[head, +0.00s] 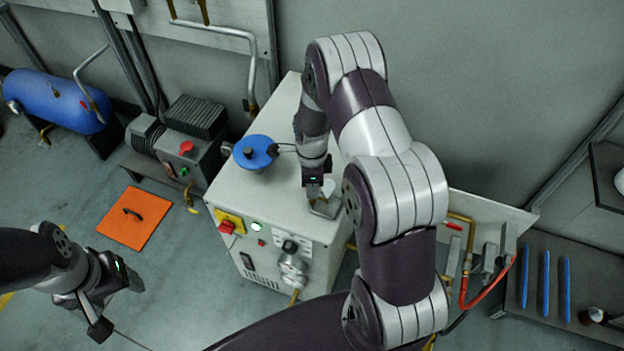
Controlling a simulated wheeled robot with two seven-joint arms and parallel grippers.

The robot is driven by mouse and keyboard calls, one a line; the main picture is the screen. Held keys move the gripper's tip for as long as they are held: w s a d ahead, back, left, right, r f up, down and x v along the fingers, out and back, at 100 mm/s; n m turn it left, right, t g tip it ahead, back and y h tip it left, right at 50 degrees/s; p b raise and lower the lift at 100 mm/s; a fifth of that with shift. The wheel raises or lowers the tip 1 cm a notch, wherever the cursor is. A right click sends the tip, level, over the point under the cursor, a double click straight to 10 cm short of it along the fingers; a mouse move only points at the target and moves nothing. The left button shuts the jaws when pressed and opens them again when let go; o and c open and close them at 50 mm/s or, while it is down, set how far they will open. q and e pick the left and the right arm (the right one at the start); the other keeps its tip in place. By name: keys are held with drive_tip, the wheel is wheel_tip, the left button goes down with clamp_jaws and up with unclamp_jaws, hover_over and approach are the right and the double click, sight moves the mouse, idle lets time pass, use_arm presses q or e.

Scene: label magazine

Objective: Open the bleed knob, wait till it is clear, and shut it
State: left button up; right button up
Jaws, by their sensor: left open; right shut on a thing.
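My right gripper (322,203) comes down from above onto the top of the pale cabinet (225,185). It is shut on a small part there, mostly hidden by the fingers and my arm; I cannot tell if this is the bleed knob. A round metal fitting (291,262) sits on the cabinet's front, apart from both grippers. My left gripper (118,304) is open and empty at the lower left, over the floor and well away from the cabinet.
A blue disc (256,151) stands on the cabinet top. A red switch (227,226) and a lit green lamp (256,227) are on its front. An orange mat (134,217) lies on the floor. A blue tank (58,100) is at the left, blue rods (545,285) at the right.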

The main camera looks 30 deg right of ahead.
drive_tip(key=n+p, duration=0.1)
drive_tip(key=n, duration=0.3)
drive_tip(key=shift+r+n, duration=0.1)
drive_tip(key=shift+n, duration=0.2)
drive_tip(key=n+p, duration=0.1)
drive_tip(key=n, duration=0.4)
drive_tip(key=n+p, duration=0.1)
drive_tip(key=n, duration=0.4)
drive_tip(key=shift+s+n, duration=0.15)
drive_tip(key=shift+n, duration=0.25)
drive_tip(key=n, duration=0.4)
drive_tip(key=shift+n, duration=0.3)
drive_tip(key=o, duration=1)
drive_tip(key=shift+o, duration=0.2)
